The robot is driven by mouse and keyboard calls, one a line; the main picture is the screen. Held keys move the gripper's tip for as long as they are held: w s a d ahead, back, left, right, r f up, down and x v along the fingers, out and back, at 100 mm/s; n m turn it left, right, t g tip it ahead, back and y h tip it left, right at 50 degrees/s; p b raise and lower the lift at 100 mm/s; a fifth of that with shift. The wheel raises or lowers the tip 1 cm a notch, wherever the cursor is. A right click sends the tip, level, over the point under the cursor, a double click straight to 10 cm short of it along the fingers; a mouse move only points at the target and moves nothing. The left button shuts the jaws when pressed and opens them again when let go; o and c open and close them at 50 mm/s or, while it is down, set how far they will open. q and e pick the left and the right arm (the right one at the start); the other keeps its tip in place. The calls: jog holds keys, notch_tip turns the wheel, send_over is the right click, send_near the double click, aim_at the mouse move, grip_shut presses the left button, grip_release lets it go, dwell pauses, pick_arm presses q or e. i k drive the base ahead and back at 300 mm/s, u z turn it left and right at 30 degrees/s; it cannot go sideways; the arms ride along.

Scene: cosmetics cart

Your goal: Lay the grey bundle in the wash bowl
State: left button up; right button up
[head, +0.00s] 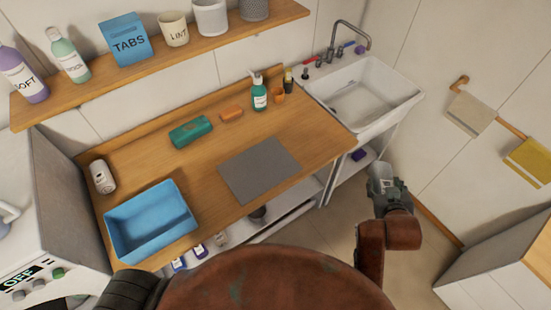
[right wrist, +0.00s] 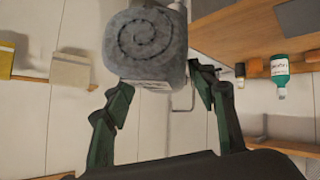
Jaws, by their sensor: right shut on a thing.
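The grey bundle (right wrist: 147,45) is a rolled cloth with a spiral end, seen large in the right wrist view. My right gripper (right wrist: 162,82) is shut on it, one finger on each side. In the head view my right gripper (head: 386,186) is over the floor, right of the counter and in front of the wash bowl, with the bundle (head: 379,172) small at its tip. The wash bowl (head: 412,92) is the white basin with a tap at the back right; its visible inside looks empty. The bundle is outside the bowl. My left gripper is not in view.
The wooden counter (head: 190,180) holds a blue tub (head: 150,222), a grey mat (head: 260,170), a green case (head: 190,131) and a green bottle (head: 259,95). Small items and a tap (head: 350,40) line the bowl's back edge. Towels (head: 470,114) hang on the right wall.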

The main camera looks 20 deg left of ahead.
aim_at(150, 229)
jog(key=i, duration=1)
jog(key=u, duration=3.55)
